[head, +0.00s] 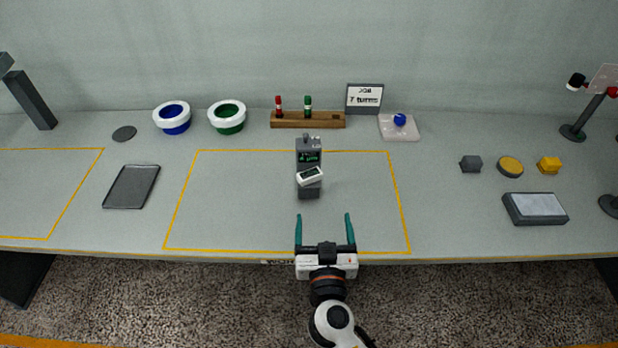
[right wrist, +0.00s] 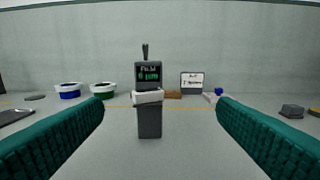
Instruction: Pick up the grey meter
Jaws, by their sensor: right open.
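The grey meter (head: 308,158) stands upright near the middle of the table, inside the central yellow outline. It has a dark screen with green characters and a short stub on top, and it also shows in the right wrist view (right wrist: 148,76). A white piece with a dark face (head: 310,176) sits across its front, above a grey lower block (head: 308,193); I cannot tell how they join. My right gripper (head: 323,215) is open and empty at the table's front, short of the meter. In the right wrist view the meter shows between its teal fingers. My left gripper is not in view.
A wooden rack (head: 322,121) with a red and a green spindle, a sign (head: 364,98), and blue (head: 172,128) and green (head: 243,118) white-rimmed rings stand behind. A dark tray (head: 131,187) lies left; a grey box (head: 535,209) lies right. The table around the meter is clear.

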